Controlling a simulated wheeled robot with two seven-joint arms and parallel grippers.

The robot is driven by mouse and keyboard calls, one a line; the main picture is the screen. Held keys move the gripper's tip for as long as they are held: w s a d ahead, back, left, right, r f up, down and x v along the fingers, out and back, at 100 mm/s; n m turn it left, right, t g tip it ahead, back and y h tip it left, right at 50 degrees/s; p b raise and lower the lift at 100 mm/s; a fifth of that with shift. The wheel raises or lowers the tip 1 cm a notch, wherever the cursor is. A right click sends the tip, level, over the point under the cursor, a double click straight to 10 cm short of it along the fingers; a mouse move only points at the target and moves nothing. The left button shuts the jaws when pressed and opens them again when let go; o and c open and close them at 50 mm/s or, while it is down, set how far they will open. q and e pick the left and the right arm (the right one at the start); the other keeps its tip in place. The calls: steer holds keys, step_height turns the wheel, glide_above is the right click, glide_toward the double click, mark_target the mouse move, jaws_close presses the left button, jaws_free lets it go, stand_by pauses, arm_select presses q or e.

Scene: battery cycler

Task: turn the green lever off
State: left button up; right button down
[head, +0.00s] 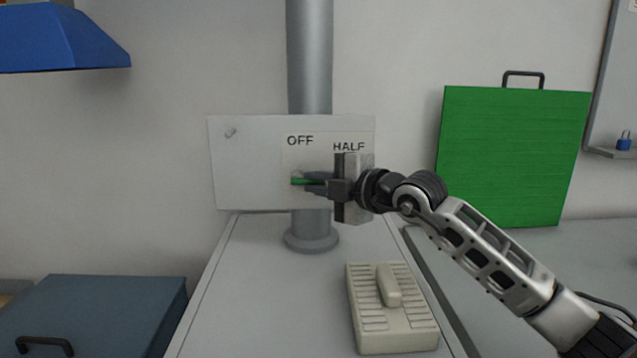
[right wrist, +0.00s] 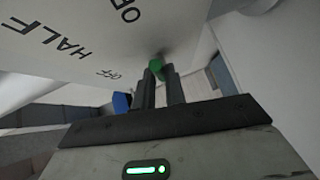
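The green lever (head: 296,182) is on the white panel (head: 250,165), under the printed OFF label and left of the HALF label. It looks like a short bar, partly hidden by my fingers. My right gripper (head: 314,183) reaches in from the right, its two dark fingers close together at the lever, one above and one below it. In the right wrist view the green lever end (right wrist: 155,64) shows at the tips of the nearly closed right gripper (right wrist: 161,80), which looks shut on it. My left gripper is not in view.
The panel is fixed in front of a grey post (head: 310,60). A beige box with a raised handle (head: 392,310) stands on the bench below. A green case (head: 515,150) stands at the right, a blue case (head: 110,305) lies lower left, and a blue hood (head: 60,40) hangs upper left.

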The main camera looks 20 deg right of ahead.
mark_target(298, 174)
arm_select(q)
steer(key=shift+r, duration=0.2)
arm_select(e)
steer(key=shift+r, duration=0.15)
